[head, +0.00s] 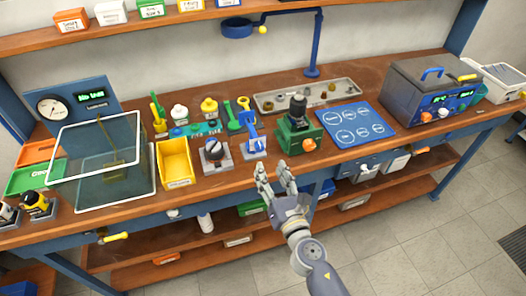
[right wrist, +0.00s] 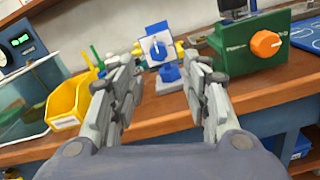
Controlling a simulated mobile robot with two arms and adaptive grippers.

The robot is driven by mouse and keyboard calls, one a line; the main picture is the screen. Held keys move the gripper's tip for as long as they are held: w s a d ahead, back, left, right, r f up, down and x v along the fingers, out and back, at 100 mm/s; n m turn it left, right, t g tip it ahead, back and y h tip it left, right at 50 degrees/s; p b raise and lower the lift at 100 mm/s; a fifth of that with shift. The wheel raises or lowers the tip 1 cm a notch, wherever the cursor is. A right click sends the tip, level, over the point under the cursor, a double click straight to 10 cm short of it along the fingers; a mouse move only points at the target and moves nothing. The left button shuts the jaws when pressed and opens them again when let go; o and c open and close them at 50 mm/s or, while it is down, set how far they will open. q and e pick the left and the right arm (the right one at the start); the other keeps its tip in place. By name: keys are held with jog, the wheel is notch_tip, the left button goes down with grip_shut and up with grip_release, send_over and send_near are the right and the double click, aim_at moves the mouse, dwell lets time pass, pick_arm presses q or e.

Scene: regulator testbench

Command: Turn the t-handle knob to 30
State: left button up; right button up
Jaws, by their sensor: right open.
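A blue fixture with a white dial face and a blue handle at its centre (right wrist: 157,48), which I take for the t-handle knob, stands on a grey base. It also shows near the bench's front edge in the head view (head: 253,142). The dial's numbers are too small to read. My right gripper (head: 274,171) is open and empty, in front of the bench edge and just short of the fixture. In the right wrist view the fixture shows between the spread fingers (right wrist: 160,78), beyond their tips and apart from them. My left gripper is not in view.
A green box with an orange knob (head: 298,136) stands right of the fixture. A black round knob on a grey base (head: 214,152) and a yellow bin (head: 174,165) stand left. A clear tank (head: 103,165) is farther left. A blue mat (head: 357,124) lies right.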

aim_at(260, 150)
jog(key=x, duration=0.8)
jog(key=shift+f, duration=0.1)
jog(key=shift+s+a, duration=0.1)
grip_shut()
